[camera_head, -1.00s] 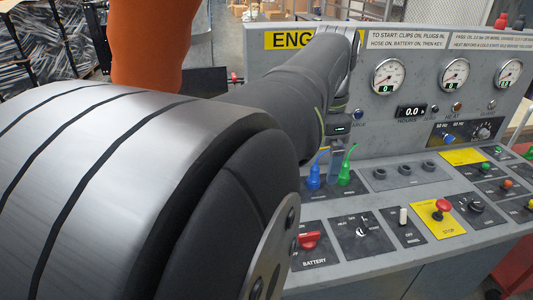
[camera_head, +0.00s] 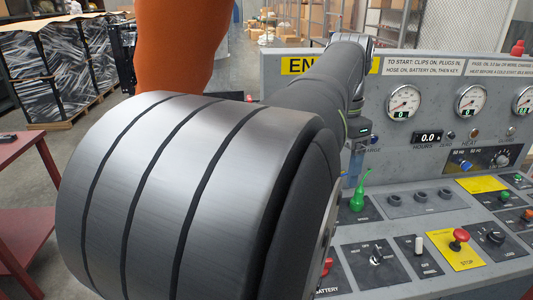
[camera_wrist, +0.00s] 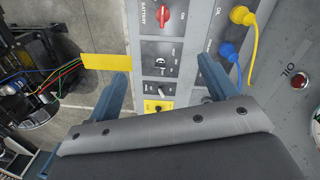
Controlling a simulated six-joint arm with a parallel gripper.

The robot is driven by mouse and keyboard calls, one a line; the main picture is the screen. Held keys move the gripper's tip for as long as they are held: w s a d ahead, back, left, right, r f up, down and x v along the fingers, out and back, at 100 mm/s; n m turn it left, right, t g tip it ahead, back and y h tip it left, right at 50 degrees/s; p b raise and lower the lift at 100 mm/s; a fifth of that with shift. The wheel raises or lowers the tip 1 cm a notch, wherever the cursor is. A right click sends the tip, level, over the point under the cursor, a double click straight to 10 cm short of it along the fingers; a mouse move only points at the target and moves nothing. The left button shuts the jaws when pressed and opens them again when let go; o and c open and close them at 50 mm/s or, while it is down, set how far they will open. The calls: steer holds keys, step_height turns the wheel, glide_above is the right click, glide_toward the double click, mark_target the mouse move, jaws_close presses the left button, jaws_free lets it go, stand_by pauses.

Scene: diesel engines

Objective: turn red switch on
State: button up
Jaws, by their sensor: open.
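The red switch (camera_wrist: 163,14) is a knob on a grey plate labelled BATTERY, near the top edge of the wrist view. In the head view only a sliver of the red switch (camera_head: 327,266) shows; my arm covers the rest. My gripper (camera_wrist: 162,66) is open and empty in the wrist view, its two blue fingers apart on either side of the panel column. The red switch lies beyond the fingertips, towards the top of that view, and is not between or touching them. In the head view my gripper is mostly hidden behind my arm.
A black selector (camera_wrist: 160,63) and a yellow STOP plate (camera_head: 455,250) with a red button (camera_head: 460,236) share the panel. A green plug (camera_head: 358,195) stands behind; yellow (camera_wrist: 243,16) and blue (camera_wrist: 228,51) plugs show in the wrist view. Gauges line the upright panel. A red table (camera_head: 22,205) is at left.

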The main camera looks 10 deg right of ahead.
steer(key=w+f+n+g, duration=0.4)
steer(key=w+f+n, duration=0.2)
steer(key=f+n, duration=0.7)
steer(key=shift+n, duration=0.8)
steer(key=x, duration=1.6)
steer(key=shift+s+f, duration=0.1)
steer(key=shift+f, duration=0.25)
steer(key=c, duration=1)
